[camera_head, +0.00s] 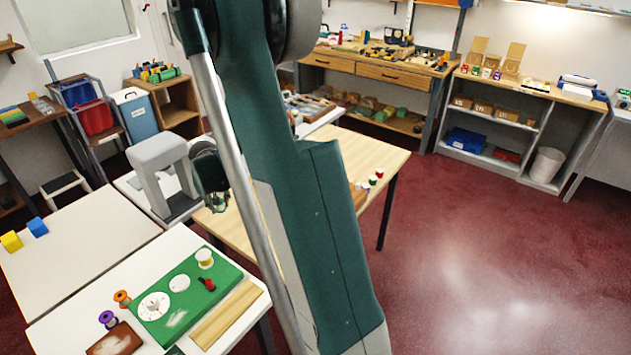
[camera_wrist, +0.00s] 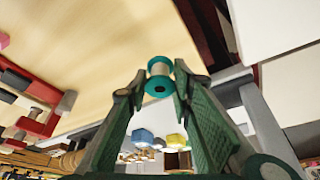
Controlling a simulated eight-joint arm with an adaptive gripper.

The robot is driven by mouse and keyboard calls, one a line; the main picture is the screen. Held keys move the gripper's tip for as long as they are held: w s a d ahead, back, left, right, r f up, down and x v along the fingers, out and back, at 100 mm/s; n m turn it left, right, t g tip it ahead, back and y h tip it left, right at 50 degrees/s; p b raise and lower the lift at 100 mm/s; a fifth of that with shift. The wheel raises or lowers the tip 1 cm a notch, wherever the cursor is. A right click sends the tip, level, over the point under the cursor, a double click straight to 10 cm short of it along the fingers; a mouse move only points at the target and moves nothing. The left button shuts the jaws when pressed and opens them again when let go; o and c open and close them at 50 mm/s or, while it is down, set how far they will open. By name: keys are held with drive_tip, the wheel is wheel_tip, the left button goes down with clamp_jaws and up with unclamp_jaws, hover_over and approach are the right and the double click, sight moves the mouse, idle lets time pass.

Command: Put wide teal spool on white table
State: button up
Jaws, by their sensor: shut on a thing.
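The wide teal spool (camera_wrist: 159,78) has teal flanges and a pale middle. In the wrist view my gripper (camera_wrist: 158,86) is shut on it, with the spool between the two green fingertips. In the head view my gripper (camera_head: 215,200) hangs near the left end of a wooden table; the spool cannot be made out there. Two white tabletops lie to its left: one (camera_head: 85,250) with a yellow block (camera_head: 11,241) and a blue block (camera_head: 37,227), and a nearer one (camera_head: 75,315) with a green mat (camera_head: 180,324).
The nearer white top also carries an orange spool (camera_head: 122,298), a purple spool (camera_head: 108,319) and a wooden board (camera_head: 225,315). A grey stool-like stand (camera_head: 160,152) is left of my gripper. The wooden table (camera_head: 385,155) holds small spools. The first white top is mostly bare.

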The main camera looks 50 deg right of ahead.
drive_tip(key=s+d+r+m, duration=0.1)
drive_tip(key=s+d+m, duration=0.2)
drive_tip(key=d, duration=0.9)
drive_tip(key=s+d+r+m+g+h, duration=0.1)
drive_tip(key=s+d+m, duration=0.1)
drive_tip(key=s+d, duration=0.6)
drive_tip(key=d, duration=0.4)
drive_tip(key=shift+s+m+g+h, duration=0.25)
drive_tip(key=shift+m+g+h, duration=0.05)
drive_tip(key=shift+m, duration=0.1)
drive_tip(key=shift+f, duration=0.15)
drive_tip(key=shift+f+b, duration=0.65)
drive_tip(key=shift+f, duration=2.4)
drive_tip(key=shift+f+b, duration=0.3)
drive_tip(key=shift+f, duration=1.55)
drive_tip(key=shift+f, duration=0.15)
